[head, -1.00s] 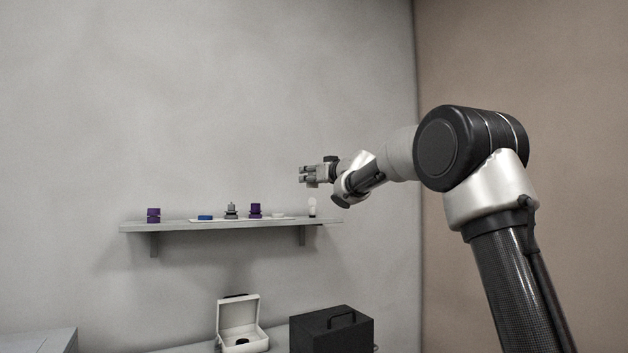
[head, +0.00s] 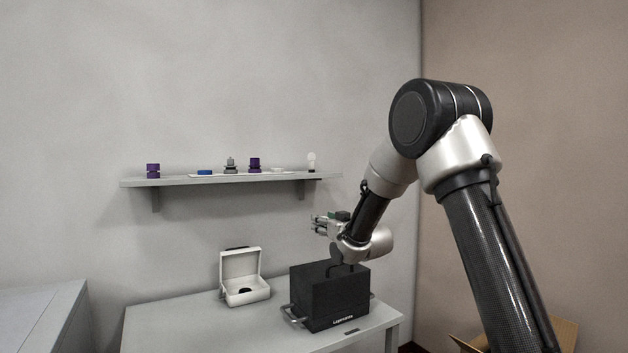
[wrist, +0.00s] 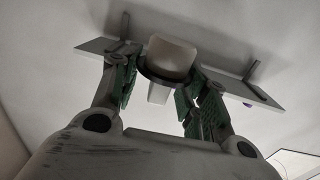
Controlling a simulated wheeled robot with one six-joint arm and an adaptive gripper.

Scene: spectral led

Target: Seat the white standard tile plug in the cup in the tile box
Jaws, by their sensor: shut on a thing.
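The white tile plug (wrist: 171,56) is between the fingers of my gripper (wrist: 162,82) in the wrist view. It has a broad pale body, a dark rim and a narrower pale part below. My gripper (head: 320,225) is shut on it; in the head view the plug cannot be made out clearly. The tile box (head: 229,263) is a small white case with its lid up, on the table left of and below my gripper. A dark round cup (head: 245,290) shows inside it. My gripper is well apart from the box.
A black instrument box (head: 329,297) with a top handle stands on the table (head: 190,325), right of the tile box and below my wrist. A wall shelf (head: 270,181) holds several small items above. A cardboard box (head: 560,340) is at lower right.

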